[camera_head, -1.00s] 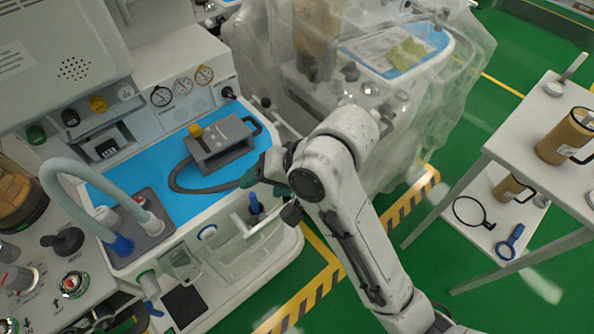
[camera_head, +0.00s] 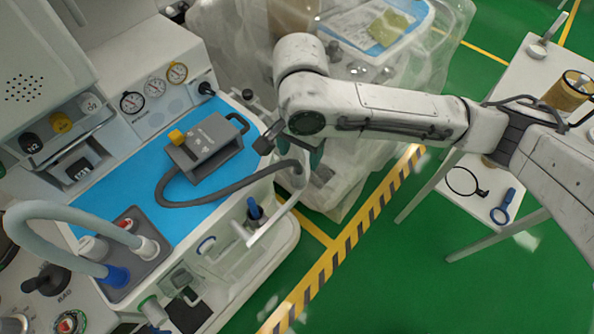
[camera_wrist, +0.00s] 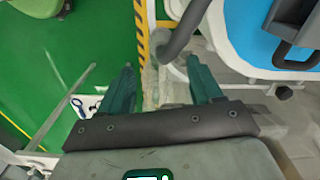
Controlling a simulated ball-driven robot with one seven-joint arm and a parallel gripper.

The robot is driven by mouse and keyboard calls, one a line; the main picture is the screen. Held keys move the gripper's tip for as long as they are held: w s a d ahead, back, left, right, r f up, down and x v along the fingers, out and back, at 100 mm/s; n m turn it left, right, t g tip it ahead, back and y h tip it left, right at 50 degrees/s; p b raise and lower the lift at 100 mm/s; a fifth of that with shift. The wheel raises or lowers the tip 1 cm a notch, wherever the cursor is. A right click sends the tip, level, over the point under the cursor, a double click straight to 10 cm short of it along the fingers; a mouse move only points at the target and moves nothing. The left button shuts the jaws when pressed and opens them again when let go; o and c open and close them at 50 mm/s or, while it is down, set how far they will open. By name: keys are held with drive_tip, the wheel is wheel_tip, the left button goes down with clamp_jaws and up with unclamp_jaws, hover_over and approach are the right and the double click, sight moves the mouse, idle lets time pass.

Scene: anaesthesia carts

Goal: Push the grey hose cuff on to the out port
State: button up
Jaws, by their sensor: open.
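A pale corrugated hose (camera_head: 50,207) loops over the cart's left side. A grey cuff (camera_head: 148,249) at one end sits at the right of a grey port block (camera_head: 160,263). A blue cuff (camera_head: 115,276) is at the block's front left. I cannot read port labels or tell how firmly the grey cuff sits.
A grey device (camera_head: 205,147) with a yellow knob lies on the blue mat (camera_head: 110,203). A rail (camera_head: 275,220) sticks out at the cart's right side. A plastic-covered cart (camera_head: 230,40) stands behind. A white trolley (camera_head: 515,90) stands right, with green floor (camera_head: 400,280) between.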

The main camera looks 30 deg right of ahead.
sight(299, 171)
wheel_tip(299, 171, down, 10)
drive_tip(key=shift+w+r, duration=0.1)
drive_tip(key=shift+r, duration=0.05)
idle(0.4)
drive_tip(key=c, duration=1.1)
drive_tip(key=shift+r, duration=0.1)
